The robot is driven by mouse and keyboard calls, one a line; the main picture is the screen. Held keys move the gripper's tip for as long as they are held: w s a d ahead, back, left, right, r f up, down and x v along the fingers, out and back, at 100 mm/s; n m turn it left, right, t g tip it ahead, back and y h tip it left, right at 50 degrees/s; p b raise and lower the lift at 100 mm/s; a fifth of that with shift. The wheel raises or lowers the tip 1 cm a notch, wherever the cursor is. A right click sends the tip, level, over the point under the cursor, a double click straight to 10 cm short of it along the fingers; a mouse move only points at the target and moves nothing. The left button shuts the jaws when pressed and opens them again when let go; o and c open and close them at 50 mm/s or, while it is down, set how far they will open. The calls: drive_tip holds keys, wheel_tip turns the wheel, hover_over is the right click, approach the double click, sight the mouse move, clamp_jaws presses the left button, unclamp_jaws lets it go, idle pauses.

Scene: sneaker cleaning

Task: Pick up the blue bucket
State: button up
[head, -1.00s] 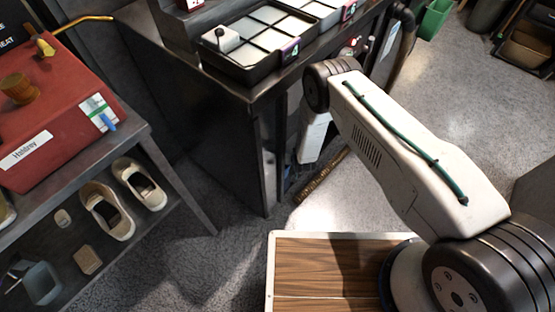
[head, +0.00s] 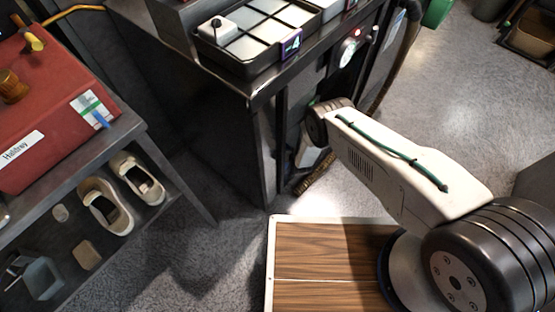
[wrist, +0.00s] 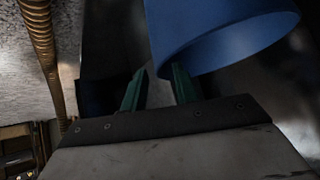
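The blue bucket (wrist: 215,35) fills the upper right of the wrist view, with its open or bottom end toward me and its top cut off by the frame. My gripper (wrist: 160,70) shows two green fingers, open and apart, just below the bucket's lower left edge. The right fingertip overlaps the bucket's edge in the picture; the left one is just outside it. I cannot tell whether either touches. In the head view the bucket is not seen, and my gripper is hidden behind my arm.
A dark workbench (head: 245,88) bears a compartment tray (head: 245,70). On the left, a shelf holds a red box (head: 50,110) above and white sneakers (head: 105,205) below. A brown hose (wrist: 42,50) hangs at left in the wrist view.

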drive_tip(key=shift+w+f, duration=0.2)
drive_tip(key=shift+w, duration=0.05)
clamp_jaws()
idle(1.4)
